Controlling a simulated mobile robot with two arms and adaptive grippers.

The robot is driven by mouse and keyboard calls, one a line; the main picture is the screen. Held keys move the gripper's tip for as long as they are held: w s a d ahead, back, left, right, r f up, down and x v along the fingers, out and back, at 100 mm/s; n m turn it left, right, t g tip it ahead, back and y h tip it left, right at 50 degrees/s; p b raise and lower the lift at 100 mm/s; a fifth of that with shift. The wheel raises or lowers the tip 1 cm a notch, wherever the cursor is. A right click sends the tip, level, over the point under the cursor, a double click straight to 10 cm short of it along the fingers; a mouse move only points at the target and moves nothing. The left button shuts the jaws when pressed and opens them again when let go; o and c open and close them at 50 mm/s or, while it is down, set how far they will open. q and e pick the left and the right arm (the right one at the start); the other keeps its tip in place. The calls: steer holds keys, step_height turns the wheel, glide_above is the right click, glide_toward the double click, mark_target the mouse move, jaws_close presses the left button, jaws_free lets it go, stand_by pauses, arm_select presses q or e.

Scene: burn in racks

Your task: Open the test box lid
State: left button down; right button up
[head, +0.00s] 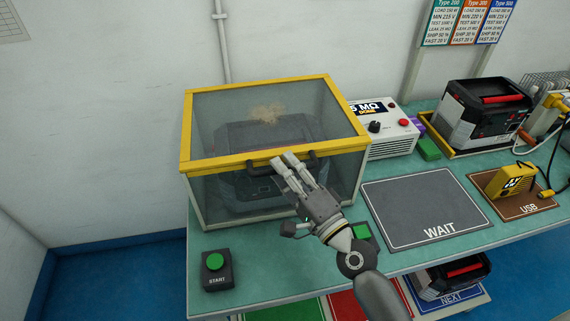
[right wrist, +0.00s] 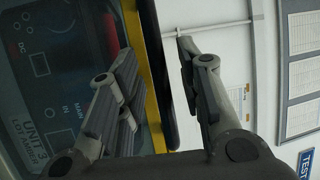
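The test box (head: 217,207) stands on the bench with clear panels. Its yellow-framed lid (head: 225,161) is down. A dark unit (head: 245,190) sits inside and also shows through the panel in the right wrist view (right wrist: 50,70). A black handle (head: 318,163) runs along the lid's front edge. Contact cannot be told. My left gripper is out of view.
A green START button (head: 215,262) sits at the bench's front left. A grey WAIT mat (head: 420,205) lies empty to the right. A white tester (head: 385,135) stands right of the box; a yellow USB device (head: 505,182) lies farther right.

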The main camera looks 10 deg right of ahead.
steer(key=shift+w+a, duration=0.1)
steer(key=shift+w, duration=0.15)
jaws_close()
steer(key=shift+r, duration=0.1)
